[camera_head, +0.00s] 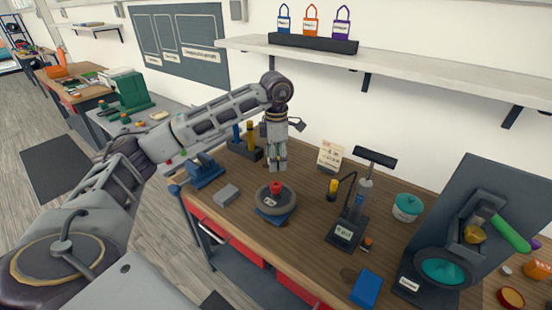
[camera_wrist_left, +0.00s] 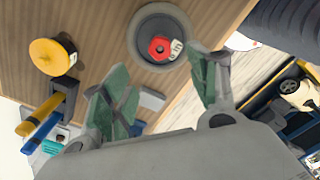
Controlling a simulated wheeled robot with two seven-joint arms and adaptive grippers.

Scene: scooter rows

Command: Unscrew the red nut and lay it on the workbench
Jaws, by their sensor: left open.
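The red nut (camera_head: 276,187) sits at the centre of a dark grey wheel (camera_head: 263,205), which rests on a blue base on the wooden workbench (camera_head: 304,240). In the left wrist view the nut (camera_wrist_left: 160,48) shows from above as a red hexagon with a dark centre, beside a white label on the wheel (camera_wrist_left: 140,35). My left gripper (camera_head: 278,166) points down just above the nut. Its fingers are open and apart, with nothing between them. My right gripper is in neither view.
A grey block (camera_head: 227,195) and a blue vise (camera_head: 205,170) lie left of the wheel. A lamp stand (camera_head: 346,233), a teal pot (camera_head: 407,207) and a blue box (camera_head: 366,288) stand to its right. A shelf (camera_head: 390,66) runs along the wall behind.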

